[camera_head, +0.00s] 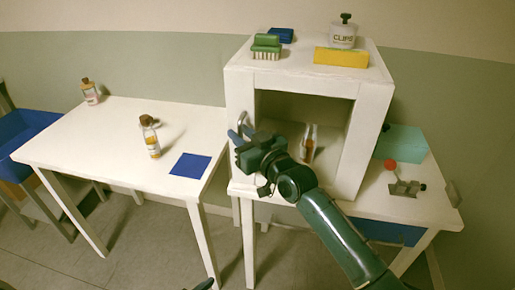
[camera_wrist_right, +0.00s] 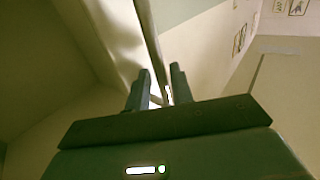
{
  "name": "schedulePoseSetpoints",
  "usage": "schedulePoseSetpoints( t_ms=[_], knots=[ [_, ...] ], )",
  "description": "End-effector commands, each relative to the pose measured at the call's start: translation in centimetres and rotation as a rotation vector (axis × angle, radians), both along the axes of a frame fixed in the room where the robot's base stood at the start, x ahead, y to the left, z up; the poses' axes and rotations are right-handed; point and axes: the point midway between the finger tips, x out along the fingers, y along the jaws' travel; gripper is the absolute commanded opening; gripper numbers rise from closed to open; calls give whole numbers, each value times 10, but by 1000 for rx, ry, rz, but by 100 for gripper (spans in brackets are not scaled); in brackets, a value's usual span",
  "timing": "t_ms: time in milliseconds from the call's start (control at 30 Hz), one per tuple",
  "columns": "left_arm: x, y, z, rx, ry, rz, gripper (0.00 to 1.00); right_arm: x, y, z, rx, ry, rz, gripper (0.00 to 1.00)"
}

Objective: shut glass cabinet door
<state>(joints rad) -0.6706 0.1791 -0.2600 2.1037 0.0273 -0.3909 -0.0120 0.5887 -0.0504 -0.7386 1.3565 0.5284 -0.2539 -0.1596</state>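The white cabinet (camera_head: 234,92) stands on the right-hand table, and its front opening is uncovered. A small metal handle (camera_head: 241,119) shows at its left front edge; the glass pane itself is hard to make out. My right gripper (camera_head: 240,133) is just below and beside this handle, with its fingers apart. In the right wrist view my right gripper (camera_wrist_right: 160,88) shows a gap between its fingers, with a thin pale edge (camera_wrist_right: 148,30) running down towards that gap. I cannot tell whether they touch. My left gripper is not clearly in view.
An amber bottle (camera_head: 308,144) stands inside the cabinet. A green brush (camera_head: 266,46), clips jar (camera_head: 343,35) and yellow block (camera_head: 341,57) are on top. The left table (camera_head: 110,130) holds two bottles and a blue mat (camera_head: 190,165).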

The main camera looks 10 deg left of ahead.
Motion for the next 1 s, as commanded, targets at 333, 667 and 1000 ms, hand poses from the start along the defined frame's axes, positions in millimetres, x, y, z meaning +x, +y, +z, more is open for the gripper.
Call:
schedulePoseSetpoints(
  t_ms=[333, 667, 1000],
  knots=[
    [0, 1, -1, 1, 0, 2, 60, -45, -47, -2, -3, 1, -1, 25],
    [1, 0, -3, -1, -3, -1, 60, -83, -83, -2, -4, 1, 2, 25],
    [1, -3, -1, -5, -6, -5, 60, -89, -89, -1, -3, 1, 2, 25]
  ],
)
